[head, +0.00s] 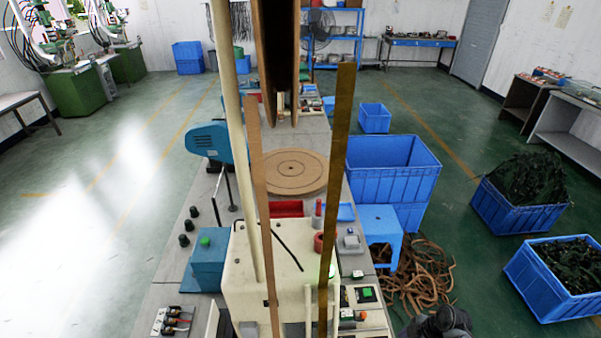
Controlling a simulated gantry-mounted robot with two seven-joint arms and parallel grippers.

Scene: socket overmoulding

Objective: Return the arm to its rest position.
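Neither of my grippers shows clearly in the head view. A dark rounded part (440,322) comes in at the bottom edge, right of centre, and looks like a piece of my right arm. No fingertips can be made out on it. No part of my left arm can be seen.
A cream machine (265,275) with upright posts stands in the centre, on a long grey bench holding a round brown disc (290,171). Blue crates (393,168) and brown strips (420,275) lie to the right. Crates of dark parts (560,278) stand further right. The left floor is open.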

